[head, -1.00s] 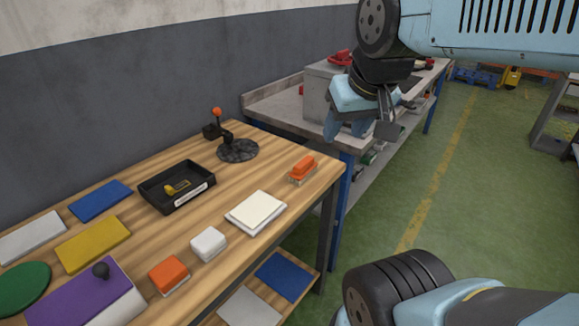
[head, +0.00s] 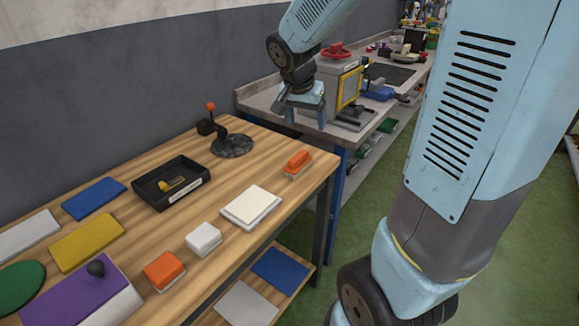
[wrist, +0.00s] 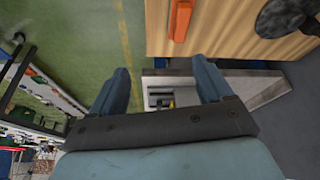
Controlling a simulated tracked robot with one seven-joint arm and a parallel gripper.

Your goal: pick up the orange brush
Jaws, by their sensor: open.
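The orange brush (head: 297,161) lies on the wooden table (head: 225,190), near its far right corner. It has an orange top over a paler underside. In the wrist view the brush (wrist: 180,20) shows at the top, beyond my fingertips and near the table edge. My gripper (head: 305,118) is open and empty. In the head view it hangs above and behind the brush, over the near end of the grey workbench, with its fingers pointing down. Nothing hides the brush.
A lever with an orange knob (head: 211,106) on a round dark base stands left of the brush. A black tray (head: 171,200), a white pad (head: 250,207), a white block (head: 203,238) and an orange block (head: 164,271) are also on the table. The grey workbench (head: 275,103) adjoins behind.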

